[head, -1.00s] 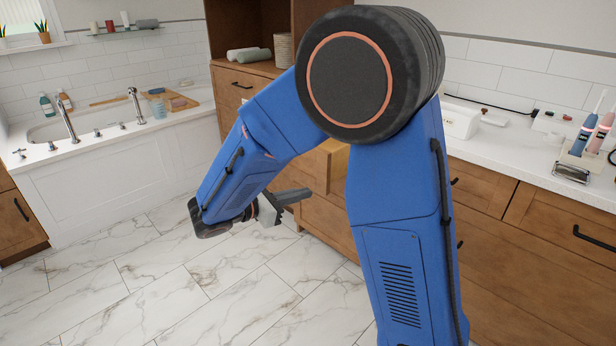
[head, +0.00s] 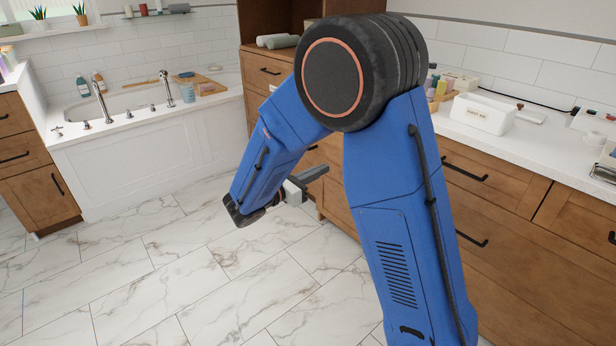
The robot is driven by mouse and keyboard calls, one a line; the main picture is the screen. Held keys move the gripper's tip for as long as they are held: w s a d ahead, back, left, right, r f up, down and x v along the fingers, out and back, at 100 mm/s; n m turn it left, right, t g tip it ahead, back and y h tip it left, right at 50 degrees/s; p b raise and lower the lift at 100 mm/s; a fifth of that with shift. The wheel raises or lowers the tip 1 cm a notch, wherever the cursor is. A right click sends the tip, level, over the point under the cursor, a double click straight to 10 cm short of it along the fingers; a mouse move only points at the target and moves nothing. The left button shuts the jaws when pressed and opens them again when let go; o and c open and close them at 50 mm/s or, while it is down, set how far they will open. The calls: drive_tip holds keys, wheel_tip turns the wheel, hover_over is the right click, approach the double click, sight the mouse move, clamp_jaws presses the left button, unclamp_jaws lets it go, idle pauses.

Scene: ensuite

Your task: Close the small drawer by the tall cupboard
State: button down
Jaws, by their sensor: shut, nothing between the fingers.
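My blue arm crosses the middle of the head view and covers the place where the cupboard meets the long counter. The small drawer there is mostly or wholly hidden, so I cannot tell how far it stands out. My gripper (head: 318,172) is shut and empty. It points right, in front of the lower cupboard fronts in the picture. I see no clear contact with them.
A long counter (head: 510,140) with drawers below runs along the right, holding a white box (head: 482,113) and small items. A bathtub (head: 140,150) stands at the back left, a wooden cabinet (head: 38,170) at the left edge. The marble floor (head: 150,280) is clear.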

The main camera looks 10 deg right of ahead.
drive_tip(key=shift+x, duration=2.95)
drive_tip(key=shift+d, duration=0.15)
drive_tip(key=x, duration=2.6)
drive_tip(key=shift+w+d, duration=0.4)
drive_tip(key=shift+d, duration=0.25)
drive_tip(key=shift+d+r, duration=0.1)
drive_tip(key=shift+w+r, duration=0.1)
drive_tip(key=shift+a, duration=0.3)
drive_tip(key=v, duration=1.4)
drive_tip(key=shift+d, duration=0.15)
